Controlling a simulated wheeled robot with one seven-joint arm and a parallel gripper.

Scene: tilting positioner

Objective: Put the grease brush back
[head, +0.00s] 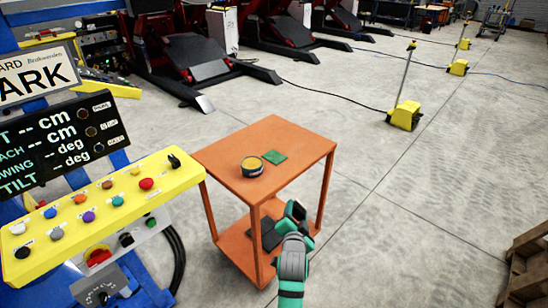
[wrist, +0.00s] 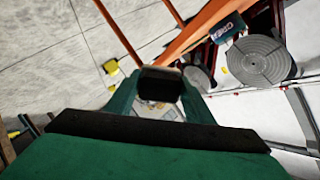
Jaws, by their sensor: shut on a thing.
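The grease brush does not show clearly in either view; what the jaws hold is mostly hidden by the fingers.
A yellow control panel (head: 105,205) with coloured buttons stands left of the cart, close to its left edge. A dark object (head: 268,236) shows on or above the lower shelf. The floor right of the cart is clear up to a wooden pallet (head: 530,265).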

